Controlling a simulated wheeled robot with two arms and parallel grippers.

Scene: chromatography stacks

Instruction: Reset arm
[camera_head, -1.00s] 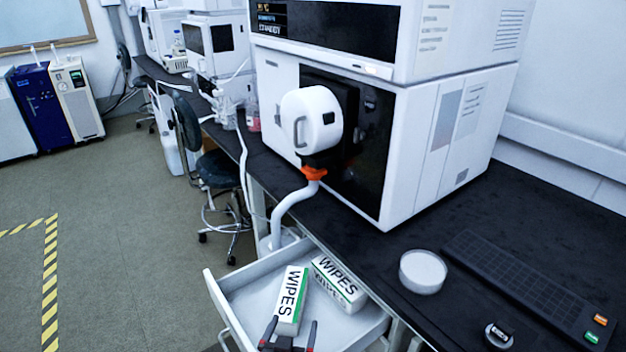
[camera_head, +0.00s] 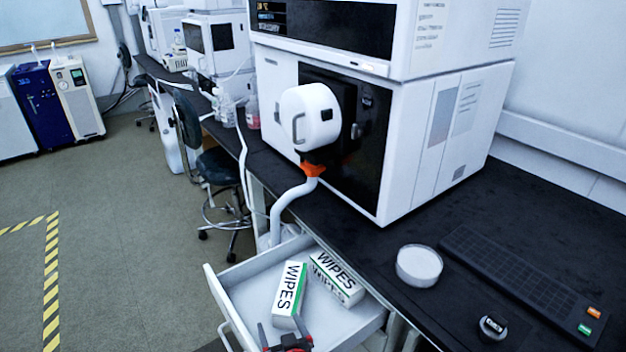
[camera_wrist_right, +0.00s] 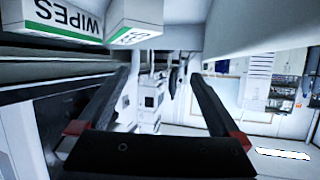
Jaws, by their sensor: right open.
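My right gripper (camera_head: 284,328) is at the bottom edge of the head view, over the front of the open drawer (camera_head: 247,276). Its two dark fingers are apart with nothing between them. In the right wrist view the open fingers (camera_wrist_right: 158,75) reach forward with a clear gap. One white and green WIPES box (camera_head: 288,289) lies in the drawer just beyond the fingertips. A second WIPES box (camera_head: 337,278) lies beside it, to the right. Both boxes show at the upper left of the wrist view. My left gripper is not in view.
The black bench (camera_head: 480,205) runs along the drawer's right side. On it are a large white instrument (camera_head: 450,130), a round white dish (camera_head: 419,266), a keyboard (camera_head: 515,270) and a small dark round object (camera_head: 492,327). A stool (camera_head: 215,175) stands at left on open floor.

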